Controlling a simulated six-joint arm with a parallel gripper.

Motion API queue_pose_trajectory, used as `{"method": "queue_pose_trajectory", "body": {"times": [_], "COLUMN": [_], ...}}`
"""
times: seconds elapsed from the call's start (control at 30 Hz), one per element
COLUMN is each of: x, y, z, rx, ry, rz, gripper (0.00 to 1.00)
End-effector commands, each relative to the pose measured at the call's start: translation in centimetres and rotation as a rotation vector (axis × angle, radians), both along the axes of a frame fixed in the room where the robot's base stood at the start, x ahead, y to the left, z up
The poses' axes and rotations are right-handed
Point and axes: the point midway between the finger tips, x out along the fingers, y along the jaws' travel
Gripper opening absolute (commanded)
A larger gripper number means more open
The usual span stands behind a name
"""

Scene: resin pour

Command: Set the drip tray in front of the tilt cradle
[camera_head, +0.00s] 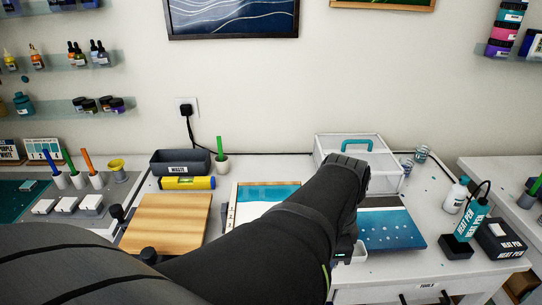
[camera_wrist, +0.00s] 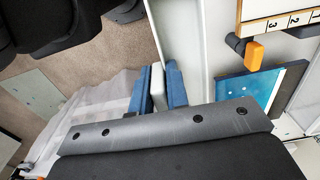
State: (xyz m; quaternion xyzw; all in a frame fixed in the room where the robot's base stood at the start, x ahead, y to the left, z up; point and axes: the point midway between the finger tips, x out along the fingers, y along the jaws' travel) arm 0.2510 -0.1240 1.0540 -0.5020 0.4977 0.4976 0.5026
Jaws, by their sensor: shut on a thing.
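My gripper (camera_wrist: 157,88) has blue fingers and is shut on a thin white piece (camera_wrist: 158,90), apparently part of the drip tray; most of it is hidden. In the head view my arm reaches over the bench, and a small white piece (camera_head: 359,252) shows beside the gripper near the bench's front edge. The tilt cradle is not clear to identify. A blue panel (camera_head: 392,228) lies right of my gripper. A framed panel with a ruler edge (camera_head: 235,208) is partly behind my arm; a ruler edge also shows in the wrist view (camera_wrist: 290,20).
A wooden board (camera_head: 165,220) lies left of my arm. A dark waste bin (camera_head: 180,162), a yellow level (camera_head: 187,183) and a clear box with a teal handle (camera_head: 390,165) stand behind. A heat pen (camera_head: 466,228) stands at the right.

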Motion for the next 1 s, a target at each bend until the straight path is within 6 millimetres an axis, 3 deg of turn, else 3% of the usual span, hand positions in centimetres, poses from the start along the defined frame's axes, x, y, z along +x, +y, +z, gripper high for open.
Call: {"method": "queue_pose_trajectory", "body": {"times": [0.1, 0.27, 0.8, 1.0], "x": [-1.1, -0.7, 4.1, 5.4], "y": [0.2, 1.2, 7.8, 9.4], "z": [-0.4, -1.2, -6.1, -7.3], "rx": [-0.001, 0.001, 0.000, 0.000], "ry": [-0.001, 0.001, 0.002, 0.001], "rz": [0.000, 0.006, 0.007, 0.003], "gripper": [0.00, 0.00, 0.00, 0.00]}}
